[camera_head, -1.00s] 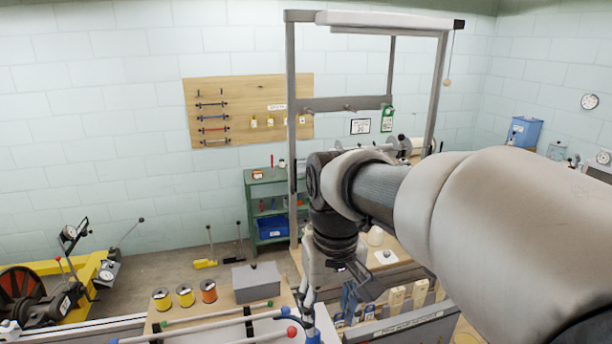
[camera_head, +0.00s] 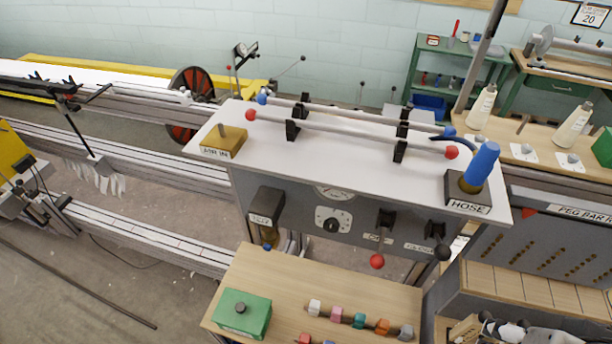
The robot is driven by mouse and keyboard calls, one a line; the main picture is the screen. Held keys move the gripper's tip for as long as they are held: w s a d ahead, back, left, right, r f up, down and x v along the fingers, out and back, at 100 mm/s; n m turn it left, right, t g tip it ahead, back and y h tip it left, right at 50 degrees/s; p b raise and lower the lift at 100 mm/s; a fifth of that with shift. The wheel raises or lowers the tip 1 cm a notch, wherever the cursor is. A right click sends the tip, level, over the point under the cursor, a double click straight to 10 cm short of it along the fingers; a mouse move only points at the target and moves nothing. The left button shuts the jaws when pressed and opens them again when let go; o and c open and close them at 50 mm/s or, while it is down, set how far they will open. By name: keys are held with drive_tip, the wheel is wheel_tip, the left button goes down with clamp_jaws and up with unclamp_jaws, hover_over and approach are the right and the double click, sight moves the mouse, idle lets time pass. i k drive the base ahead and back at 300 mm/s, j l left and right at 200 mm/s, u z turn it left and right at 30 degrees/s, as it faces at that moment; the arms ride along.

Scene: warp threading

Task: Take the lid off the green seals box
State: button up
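A green box (camera_head: 243,317) sits on the light wooden bench (camera_head: 285,272) at the bottom left of the head view. Its lid is on, with a dark round knob (camera_head: 240,307) on top. A small pale label shows on its front, too small to read. I cannot make out my gripper in this view.
Several coloured pegs lie in a row (camera_head: 360,321) to the right of the box. Above the bench stands a white-topped console (camera_head: 340,155) with rods, a blue-handled hose (camera_head: 480,168) and a red-knobbed lever (camera_head: 377,261). Another green box (camera_head: 603,147) is at the right edge.

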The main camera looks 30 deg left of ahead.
sight(239, 311)
drive_tip(key=u, duration=0.4)
drive_tip(key=k+u, duration=0.1)
drive_tip(key=u, duration=0.7)
drive_tip(key=j+u, duration=0.1)
drive_tip(key=u, duration=0.35)
drive_tip(key=j+u, duration=0.1)
drive_tip(key=u, duration=0.3)
drive_tip(key=i+j+u, duration=0.15)
drive_tip(key=u, duration=0.2)
drive_tip(key=i+j+u, duration=0.1)
drive_tip(key=i+u, duration=0.15)
drive_tip(key=u, duration=0.15)
